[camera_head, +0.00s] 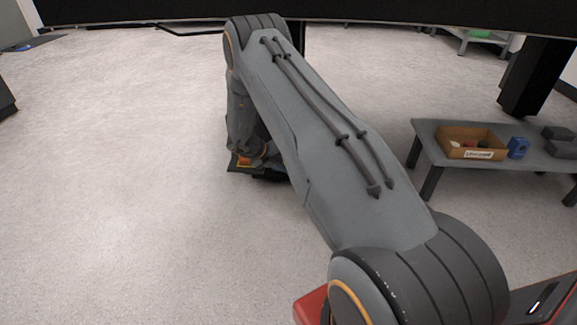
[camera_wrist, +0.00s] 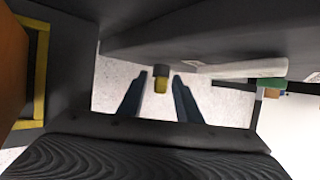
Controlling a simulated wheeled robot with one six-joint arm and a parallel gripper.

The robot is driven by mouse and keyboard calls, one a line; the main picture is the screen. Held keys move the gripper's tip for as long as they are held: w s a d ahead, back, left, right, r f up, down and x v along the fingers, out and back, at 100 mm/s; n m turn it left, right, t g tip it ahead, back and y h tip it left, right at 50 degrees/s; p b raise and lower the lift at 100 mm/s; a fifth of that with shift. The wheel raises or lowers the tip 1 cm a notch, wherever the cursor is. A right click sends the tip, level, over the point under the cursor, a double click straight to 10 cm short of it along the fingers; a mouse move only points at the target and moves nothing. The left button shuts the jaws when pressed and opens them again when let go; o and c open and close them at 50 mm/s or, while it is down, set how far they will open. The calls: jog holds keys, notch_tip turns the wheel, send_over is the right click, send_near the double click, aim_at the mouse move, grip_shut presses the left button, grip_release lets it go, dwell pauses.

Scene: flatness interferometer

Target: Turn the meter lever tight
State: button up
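In the wrist view, a small stub with a dark top and a yellow lower part (camera_wrist: 161,86) projects below the edge of a dark grey body (camera_wrist: 200,30). It may be the meter lever, but I cannot tell for sure. My gripper (camera_wrist: 160,76) is open, with one dark finger to the left of the stub and one to the right. Gaps show on both sides, and the fingers do not appear to touch it. In the head view, my arm hides most of the gripper area, and no lever can be made out.
A low grey bench (camera_head: 428,137) at right carries a cardboard box (camera_head: 457,135), a blue item (camera_head: 517,147) and dark blocks. A black edge spans the top. In the wrist view, a white tube (camera_wrist: 236,69) lies at right and a yellow-edged orange panel (camera_wrist: 38,75) at left.

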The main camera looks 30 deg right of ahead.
aim_at(285, 163)
jog(key=shift+p+v, duration=1.65)
jog(key=shift+v, duration=2.25)
